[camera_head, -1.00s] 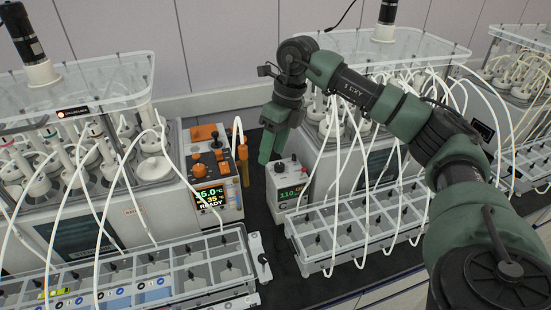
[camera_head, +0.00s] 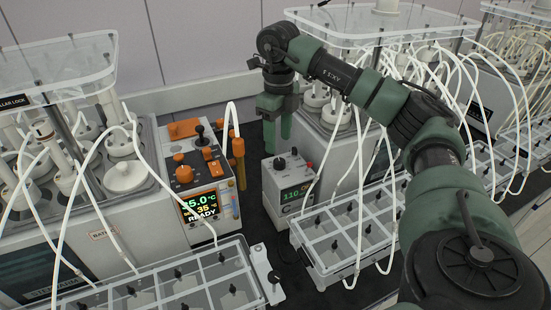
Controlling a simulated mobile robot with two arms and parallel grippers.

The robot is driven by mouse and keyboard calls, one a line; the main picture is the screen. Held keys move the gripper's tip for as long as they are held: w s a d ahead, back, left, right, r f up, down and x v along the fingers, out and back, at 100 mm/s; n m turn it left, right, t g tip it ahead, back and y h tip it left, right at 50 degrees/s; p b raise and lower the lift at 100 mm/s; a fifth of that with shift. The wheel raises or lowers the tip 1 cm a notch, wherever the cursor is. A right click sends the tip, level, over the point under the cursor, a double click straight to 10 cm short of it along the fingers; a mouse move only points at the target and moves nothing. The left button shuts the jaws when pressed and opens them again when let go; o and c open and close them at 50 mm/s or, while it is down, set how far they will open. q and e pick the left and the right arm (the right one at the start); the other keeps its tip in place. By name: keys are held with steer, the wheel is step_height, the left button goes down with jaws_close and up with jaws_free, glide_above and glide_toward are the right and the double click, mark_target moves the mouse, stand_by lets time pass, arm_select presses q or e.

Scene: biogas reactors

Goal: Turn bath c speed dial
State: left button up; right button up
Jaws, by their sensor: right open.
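A small grey control box (camera_head: 290,190) with a green-digit display stands between the two reactor baths. A dark knob (camera_head: 279,163) and a small red knob (camera_head: 309,166) sit on its upper face. I cannot read which of these is the bath c speed dial. My right gripper (camera_head: 277,143) has green fingers pointing down, open and empty. In the picture it is just above and behind the dark knob, apart from it. My left gripper is out of view.
A left controller (camera_head: 205,180) with orange knobs and a "25.0°C" display stands beside the box. White tubes (camera_head: 340,165) hang near the arm on the right. Clear trays (camera_head: 345,235) stand in front. A dark strip of bench (camera_head: 262,222) lies free between the trays.

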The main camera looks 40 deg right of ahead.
mark_target(280, 161)
steer(key=f, duration=0.2)
steer(key=f+p, duration=0.1)
steer(key=f, duration=0.2)
steer(key=shift+s+f, duration=0.3)
steer(key=shift+f, duration=0.05)
steer(key=shift+w+f, duration=0.1)
steer(key=shift+f, duration=0.3)
jaws_close()
